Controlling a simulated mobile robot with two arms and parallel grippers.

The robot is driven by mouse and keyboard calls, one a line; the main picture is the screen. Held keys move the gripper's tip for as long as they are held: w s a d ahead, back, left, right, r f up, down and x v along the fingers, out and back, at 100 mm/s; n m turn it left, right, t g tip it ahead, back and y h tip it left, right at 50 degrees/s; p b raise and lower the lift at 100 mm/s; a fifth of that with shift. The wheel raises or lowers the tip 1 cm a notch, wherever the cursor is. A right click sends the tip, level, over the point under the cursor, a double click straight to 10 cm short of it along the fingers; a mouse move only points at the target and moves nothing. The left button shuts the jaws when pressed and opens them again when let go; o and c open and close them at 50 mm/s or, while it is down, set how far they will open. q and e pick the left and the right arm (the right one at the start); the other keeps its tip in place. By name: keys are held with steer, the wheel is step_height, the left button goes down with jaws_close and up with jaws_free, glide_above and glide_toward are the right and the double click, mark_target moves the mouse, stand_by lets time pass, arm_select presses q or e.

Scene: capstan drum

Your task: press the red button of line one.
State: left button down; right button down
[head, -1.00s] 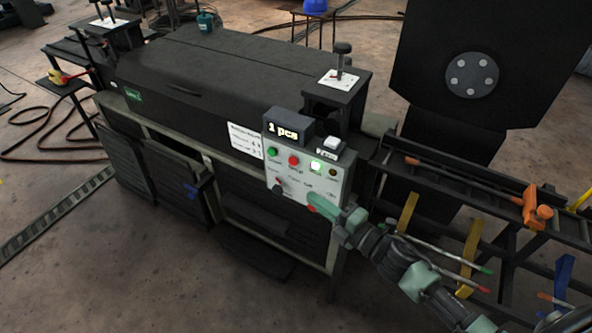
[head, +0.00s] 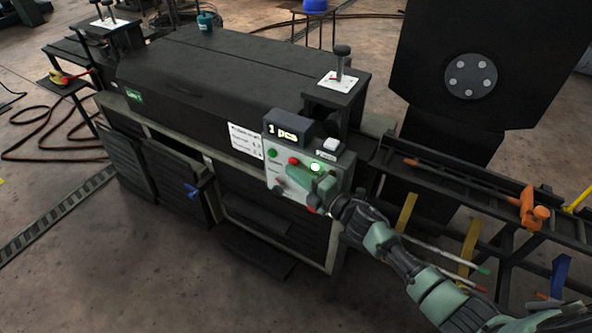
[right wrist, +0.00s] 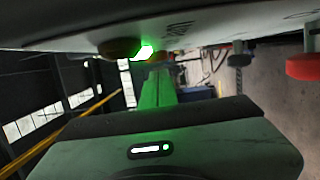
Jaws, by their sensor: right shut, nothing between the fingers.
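The grey control panel (head: 278,178) is on the right front of the dark machine. Its small red button (head: 294,161) sits between a green button (head: 272,154) and a lit green lamp (head: 316,167). My right gripper (head: 294,173) is shut and empty, in front of the panel with its tip just below the red button; I cannot tell if they touch. It hides some lower controls. In the right wrist view the shut fingers (right wrist: 158,92), tinted green, point along the panel face near the lit lamp (right wrist: 143,53). My left gripper is out of view.
A display box (head: 288,129) reading "1 pcs" tops the panel, beside a white button (head: 331,145). A larger red knob (right wrist: 303,66) stands out from the panel in the right wrist view. A rack (head: 465,185) with an orange clamp (head: 535,211) is at right.

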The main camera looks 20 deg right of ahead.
steer(key=shift+w+d, duration=0.2)
steer(key=shift+w, duration=0.05)
